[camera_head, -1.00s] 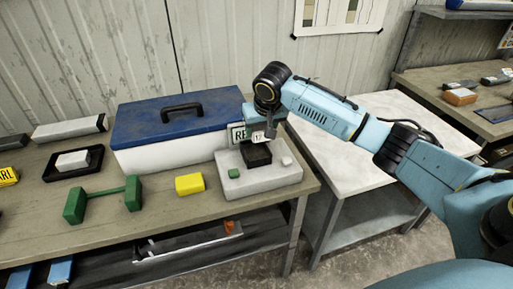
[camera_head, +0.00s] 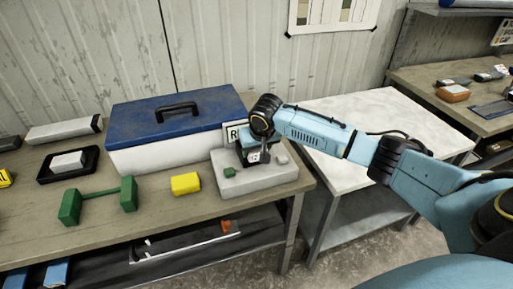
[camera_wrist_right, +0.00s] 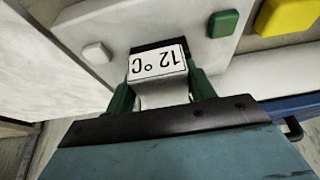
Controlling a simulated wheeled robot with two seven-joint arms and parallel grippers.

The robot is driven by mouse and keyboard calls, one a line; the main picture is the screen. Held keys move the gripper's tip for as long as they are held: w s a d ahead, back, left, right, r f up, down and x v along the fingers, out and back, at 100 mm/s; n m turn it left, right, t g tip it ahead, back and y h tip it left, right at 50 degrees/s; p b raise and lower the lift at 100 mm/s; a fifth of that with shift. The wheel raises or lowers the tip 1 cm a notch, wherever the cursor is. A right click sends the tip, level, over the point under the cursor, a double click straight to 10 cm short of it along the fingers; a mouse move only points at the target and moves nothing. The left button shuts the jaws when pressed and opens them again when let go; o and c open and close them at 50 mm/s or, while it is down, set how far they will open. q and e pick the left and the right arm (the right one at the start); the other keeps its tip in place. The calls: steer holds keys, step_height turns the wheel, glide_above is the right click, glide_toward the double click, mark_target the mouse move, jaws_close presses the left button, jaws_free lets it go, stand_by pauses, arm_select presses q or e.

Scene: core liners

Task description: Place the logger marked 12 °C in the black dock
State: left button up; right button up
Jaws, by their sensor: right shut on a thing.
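The logger marked 12 °C (camera_wrist_right: 157,64) is held between the green fingers of my right gripper (camera_wrist_right: 162,92). Its white label also shows in the head view (camera_head: 254,157). The right gripper (camera_head: 256,154) is low over the grey block (camera_head: 235,183) that bears the black dock. In the right wrist view a dark strip of the dock (camera_wrist_right: 158,46) shows just beyond the label. The logger is at the dock, but its lower end is hidden, so I cannot tell if it is fully seated. My left gripper is out of view.
A blue-lidded white box (camera_head: 175,125) stands behind the block. A yellow block (camera_head: 186,183), a green dumbbell-shaped thing (camera_head: 100,193) and a black tray (camera_head: 45,171) holding a pale block lie to the left. A pale table (camera_head: 350,120) stands to the right.

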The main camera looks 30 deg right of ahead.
steer(key=shift+s+f, duration=0.1)
steer(key=shift+f, duration=0.25)
steer(key=o, duration=1.1)
steer(key=shift+s+f, duration=0.1)
steer(key=shift+a, duration=0.15)
steer(key=v, duration=1.3)
steer(key=shift+w+d+r+p, duration=0.2)
steer(key=shift+w+d+p, duration=0.05)
steer(key=shift+w+p, duration=0.15)
